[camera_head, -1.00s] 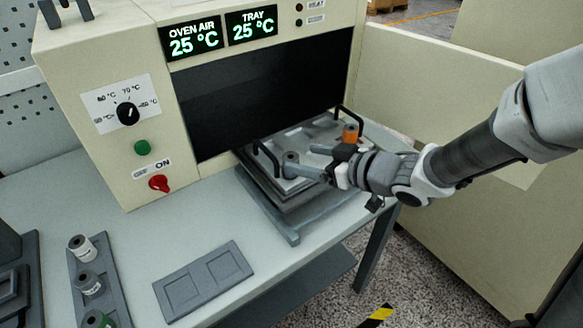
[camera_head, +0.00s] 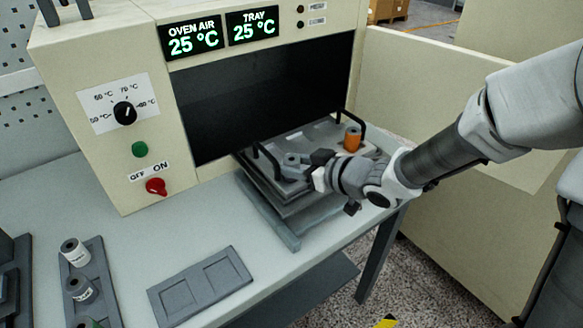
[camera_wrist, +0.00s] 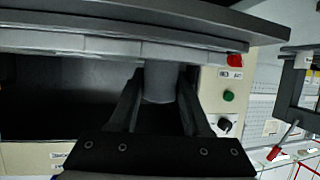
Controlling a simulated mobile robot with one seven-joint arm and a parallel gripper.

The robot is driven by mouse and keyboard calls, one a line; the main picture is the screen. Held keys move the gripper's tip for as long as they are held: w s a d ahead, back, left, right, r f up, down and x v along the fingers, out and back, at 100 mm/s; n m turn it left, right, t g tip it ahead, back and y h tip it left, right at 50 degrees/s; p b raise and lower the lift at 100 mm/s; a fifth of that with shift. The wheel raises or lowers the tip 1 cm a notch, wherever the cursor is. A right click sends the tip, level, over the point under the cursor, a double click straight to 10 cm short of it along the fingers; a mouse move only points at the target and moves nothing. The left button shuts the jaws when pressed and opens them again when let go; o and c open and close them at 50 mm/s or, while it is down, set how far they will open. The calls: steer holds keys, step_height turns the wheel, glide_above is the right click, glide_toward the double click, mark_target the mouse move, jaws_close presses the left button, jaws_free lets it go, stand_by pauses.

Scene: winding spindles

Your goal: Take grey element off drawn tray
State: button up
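The grey element (camera_head: 291,160) stands upright on the drawn tray (camera_head: 262,178), near its left handle. In the wrist view, the grey element (camera_wrist: 162,83) is a cylinder between my two fingers. My gripper (camera_head: 302,167) has come to it from the right, low over the tray. In the wrist view, my gripper (camera_wrist: 160,95) has one finger on each side of the element, close to its sides. I cannot tell whether the fingers press on it. The element's lower part is partly hidden by my fingers in the head view.
An orange element (camera_head: 352,139) stands farther back on the tray, near the right handle (camera_head: 354,119). The oven (camera_head: 130,160) is behind, its opening dark. A holder (camera_head: 103,262) with several spindles and an empty two-slot plate (camera_head: 200,287) lie on the table, front left.

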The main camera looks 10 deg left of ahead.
jaws_close()
steer(key=shift+d+r, duration=0.1)
